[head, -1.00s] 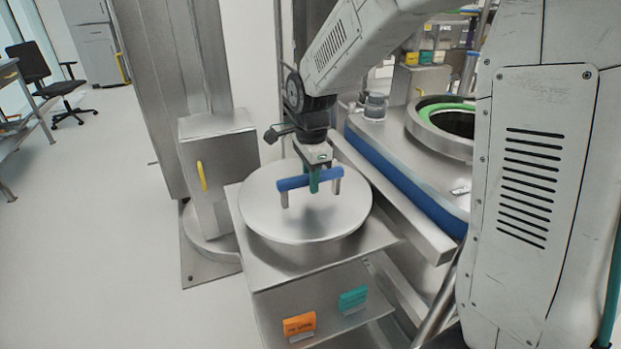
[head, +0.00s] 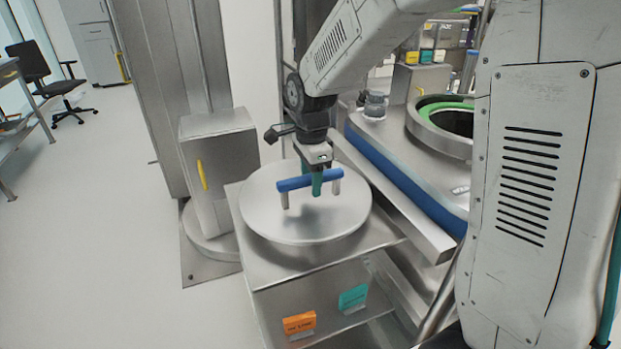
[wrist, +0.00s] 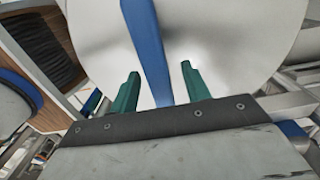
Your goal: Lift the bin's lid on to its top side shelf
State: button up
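The lid (head: 268,218) is a round, flat metal disc lying on the metal side shelf (head: 285,267). Its blue bar handle (head: 293,183) stands on two short posts. My gripper (head: 317,183) points down at the handle. In the wrist view my green fingers (wrist: 160,78) stand apart on either side of the handle (wrist: 150,45), with a visible gap on each side. The gripper is open around the bar, not clamped on it. The bin (head: 400,165), at the right, has an uncovered round mouth with a green ring inside. My arm hides part of the bin.
A metal box with a yellow handle (head: 203,170) stands close to the left of the shelf, beside a tall column. The floor at left is clear; an office chair (head: 50,85) stands far back.

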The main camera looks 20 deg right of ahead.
jog(key=shift+r, duration=3.9)
